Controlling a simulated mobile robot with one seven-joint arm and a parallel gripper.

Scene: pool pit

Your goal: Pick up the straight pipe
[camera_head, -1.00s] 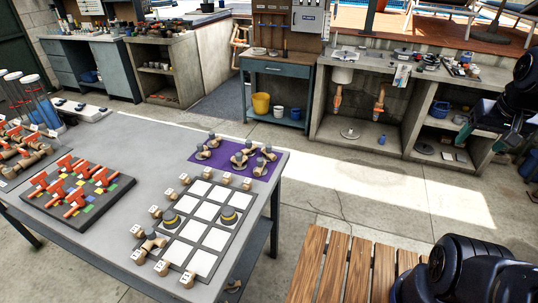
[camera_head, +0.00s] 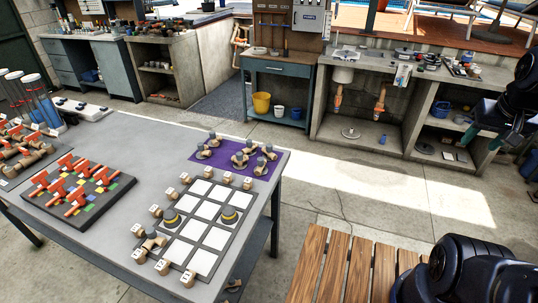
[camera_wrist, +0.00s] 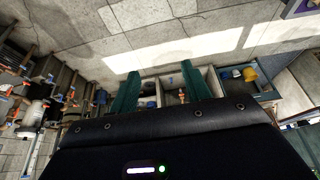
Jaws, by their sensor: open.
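My gripper (camera_head: 482,143) is at the right edge of the head view, in front of the concrete counter's shelves and well away from the table. Its two green fingers are apart and empty, as the wrist view (camera_wrist: 160,69) also shows. I cannot tell for certain which thing is the straight pipe. Orange-ended pipes (camera_head: 380,103) also hang under the counter.
The grey table (camera_head: 130,140) holds a board of white squares (camera_head: 208,211), a purple mat (camera_head: 222,170) with fittings and a dark tray (camera_head: 118,190) of orange-handled valves. A slatted wooden bench (camera_head: 335,270) stands at the lower right. Sunlit floor (camera_head: 400,185) between table and counter is clear.

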